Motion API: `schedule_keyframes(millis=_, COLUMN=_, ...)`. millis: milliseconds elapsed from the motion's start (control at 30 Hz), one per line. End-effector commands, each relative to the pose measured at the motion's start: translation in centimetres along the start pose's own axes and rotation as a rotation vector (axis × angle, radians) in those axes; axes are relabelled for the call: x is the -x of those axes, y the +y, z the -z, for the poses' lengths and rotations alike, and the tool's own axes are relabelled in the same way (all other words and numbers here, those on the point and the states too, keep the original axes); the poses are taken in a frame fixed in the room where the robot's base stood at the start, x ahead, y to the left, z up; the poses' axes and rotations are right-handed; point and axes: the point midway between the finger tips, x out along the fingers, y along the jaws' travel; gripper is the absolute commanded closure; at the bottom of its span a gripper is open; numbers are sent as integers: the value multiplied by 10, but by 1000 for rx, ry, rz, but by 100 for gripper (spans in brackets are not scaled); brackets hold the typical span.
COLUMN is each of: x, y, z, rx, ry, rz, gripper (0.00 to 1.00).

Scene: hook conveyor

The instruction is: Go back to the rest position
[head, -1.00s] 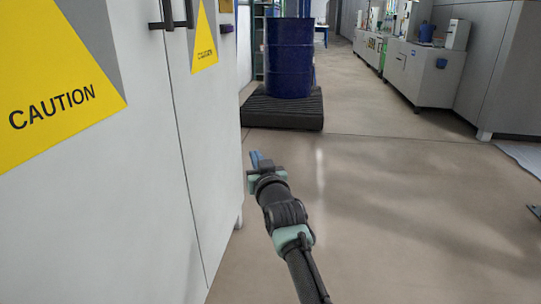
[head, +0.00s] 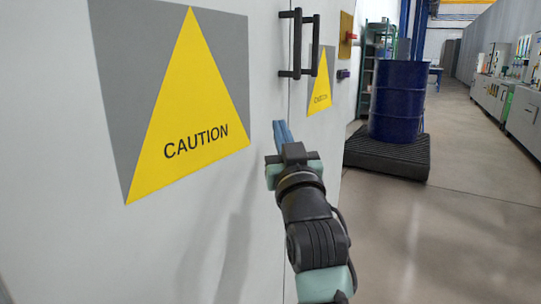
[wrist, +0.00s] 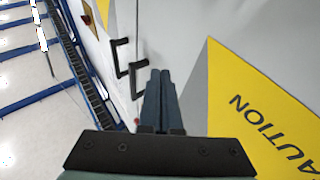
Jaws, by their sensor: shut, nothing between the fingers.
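My gripper (head: 281,132) is raised in front of the white cabinet (head: 230,190), its blue fingers pointing up. In the wrist view my gripper (wrist: 160,75) has its two fingers together with nothing between them. The fingertips are just below and left of the cabinet's dark door handles (head: 297,45). The handles (wrist: 128,62) also show left of the fingers in the wrist view. I cannot tell how far the fingers are from the door surface.
Yellow caution signs (head: 190,125) are on both cabinet doors. A blue drum (head: 397,100) stands on a black pallet (head: 387,157) beyond the cabinet. Grey benches (head: 522,115) line the far right. The floor (head: 450,240) at right is clear.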

Motion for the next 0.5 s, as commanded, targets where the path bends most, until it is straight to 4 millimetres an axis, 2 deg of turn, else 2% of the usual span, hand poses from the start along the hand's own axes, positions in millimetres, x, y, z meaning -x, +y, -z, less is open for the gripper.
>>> schedule_keyframes(millis=33, x=8, y=-19, z=34, rx=-2, ry=53, rz=14, gripper=100)
schedule_keyframes(millis=200, x=51, y=-51, z=127, rx=11, ry=203, rz=8, gripper=100)
schedule_keyframes(millis=300, x=85, y=-58, z=173, rx=19, ry=280, rz=-18, gripper=100)
schedule_keyframes(millis=500, x=151, y=-58, z=238, rx=32, ry=397, rz=-90, gripper=100)
